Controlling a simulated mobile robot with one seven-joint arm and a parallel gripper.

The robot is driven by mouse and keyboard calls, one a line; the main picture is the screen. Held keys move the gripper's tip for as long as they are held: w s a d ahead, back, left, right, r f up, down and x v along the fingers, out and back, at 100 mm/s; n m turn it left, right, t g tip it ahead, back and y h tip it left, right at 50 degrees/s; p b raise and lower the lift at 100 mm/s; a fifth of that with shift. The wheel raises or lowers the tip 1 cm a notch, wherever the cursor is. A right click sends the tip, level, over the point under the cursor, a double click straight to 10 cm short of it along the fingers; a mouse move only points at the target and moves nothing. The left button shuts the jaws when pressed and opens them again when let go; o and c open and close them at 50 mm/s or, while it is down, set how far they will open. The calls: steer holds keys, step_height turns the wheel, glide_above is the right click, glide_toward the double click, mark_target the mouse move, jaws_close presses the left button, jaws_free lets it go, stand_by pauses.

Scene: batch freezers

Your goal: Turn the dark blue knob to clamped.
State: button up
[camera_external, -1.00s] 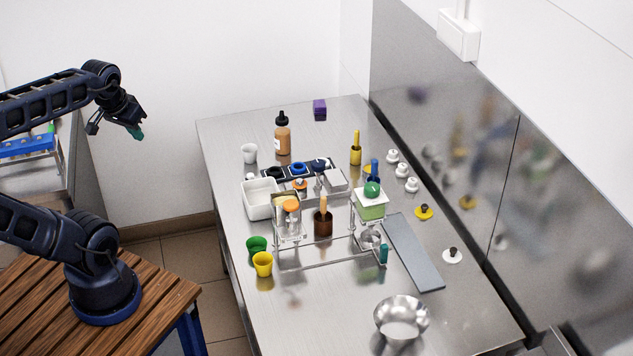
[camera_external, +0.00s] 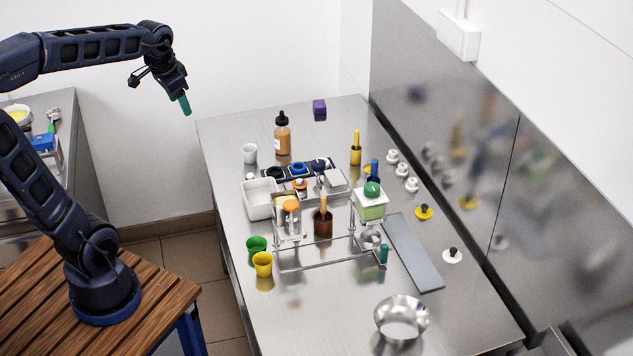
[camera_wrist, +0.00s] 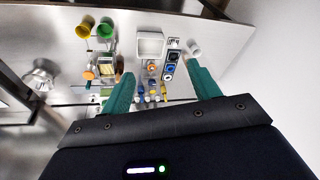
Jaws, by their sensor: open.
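A dark blue round piece (camera_external: 319,165), which looks like the knob, shows among the small fittings at the back middle of the steel table (camera_external: 330,315). It is too small to tell which way it is turned. In the wrist view several small blue and yellow pieces (camera_wrist: 153,92) show between my fingers, and I cannot tell which is the knob. My gripper (camera_external: 185,104) has teal fingers and hangs in the air left of the table's back corner, well away from the knob. In the wrist view the gripper (camera_wrist: 160,67) is open, with nothing between its fingers.
A black holder with a blue ring (camera_external: 298,169), a white bin (camera_external: 258,199) and an orange-brown bottle (camera_external: 282,135) stand near the knob. A clear-walled stand (camera_external: 320,265) is in front. Green (camera_external: 257,246) and yellow (camera_external: 263,264) cups are at the left. The front left is clear.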

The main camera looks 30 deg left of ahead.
steer(key=w+d+f+m+g, duration=0.15)
steer(key=w+d+m, duration=0.3)
steer(key=w, duration=0.75)
steer(key=m+g, duration=0.2)
steer(key=m, duration=0.7)
glide_above(318, 162)
step_height(318, 162, down, 21)
step_height(318, 162, down, 10)
steer(key=shift+f, duration=0.25)
steer(key=shift+n, duration=0.25)
steer(key=c, duration=1)
